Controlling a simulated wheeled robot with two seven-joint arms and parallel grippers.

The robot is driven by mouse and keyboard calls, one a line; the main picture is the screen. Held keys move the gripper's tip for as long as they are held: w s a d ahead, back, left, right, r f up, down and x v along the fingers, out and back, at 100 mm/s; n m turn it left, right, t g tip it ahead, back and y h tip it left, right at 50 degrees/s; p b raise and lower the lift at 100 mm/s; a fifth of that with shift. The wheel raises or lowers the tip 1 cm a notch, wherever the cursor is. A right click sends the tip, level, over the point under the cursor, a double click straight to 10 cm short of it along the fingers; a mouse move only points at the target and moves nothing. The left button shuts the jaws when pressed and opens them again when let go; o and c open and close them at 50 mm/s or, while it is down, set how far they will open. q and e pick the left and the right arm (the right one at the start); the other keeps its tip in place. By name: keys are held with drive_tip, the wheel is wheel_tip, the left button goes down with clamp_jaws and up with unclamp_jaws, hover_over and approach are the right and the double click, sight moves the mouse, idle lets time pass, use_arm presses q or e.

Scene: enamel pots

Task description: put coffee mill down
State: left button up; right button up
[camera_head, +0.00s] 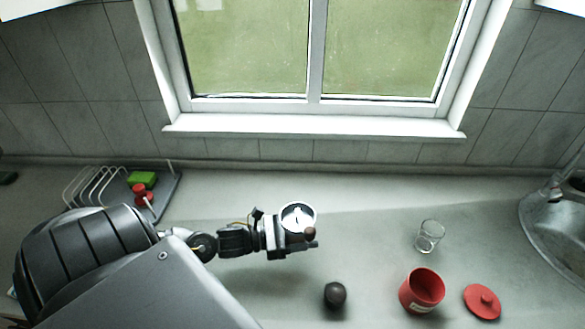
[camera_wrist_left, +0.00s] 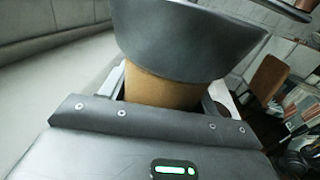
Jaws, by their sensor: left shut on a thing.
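The coffee mill (camera_head: 297,214) has a round pale top with a dark rim and a brown knob on its crank. My left gripper (camera_head: 291,241) is shut on it near the middle of the counter (camera_head: 370,215). In the left wrist view the mill's dark flared upper part (camera_wrist_left: 190,42) rises above the fingers, and its tan body (camera_wrist_left: 160,88) is between them. The mill's base is hidden, so I cannot tell whether it touches the counter. My right gripper is in no view.
A dark round object (camera_head: 335,295) stands in front of the mill. To the right are a clear glass (camera_head: 429,236), a red pot (camera_head: 422,290), its red lid (camera_head: 482,301) and the sink (camera_head: 560,225). A dish rack (camera_head: 95,185) stands back left. The counter between mill and glass is clear.

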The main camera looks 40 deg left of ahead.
use_arm(q)
drive_tip(key=a+f, duration=0.2)
drive_tip(key=f, duration=0.1)
drive_tip(key=shift+s+a+f, duration=0.1)
drive_tip(key=shift+s+a, duration=0.1)
drive_tip(key=shift+a, duration=0.05)
drive_tip(key=shift+s+a+f+p, duration=0.1)
drive_tip(key=shift+a+f+p, duration=0.15)
drive_tip(key=shift+f+p, duration=0.1)
wheel_tip(320, 180, down, 3)
drive_tip(key=shift+a+f, duration=0.1)
drive_tip(key=shift+f, duration=0.05)
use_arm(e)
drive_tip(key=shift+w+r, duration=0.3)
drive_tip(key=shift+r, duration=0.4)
use_arm(q)
drive_tip(key=shift+f, duration=0.2)
drive_tip(key=o, duration=1.4)
drive_tip(key=shift+o, duration=0.2)
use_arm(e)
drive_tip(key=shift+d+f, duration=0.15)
use_arm(q)
drive_tip(key=shift+r, duration=0.1)
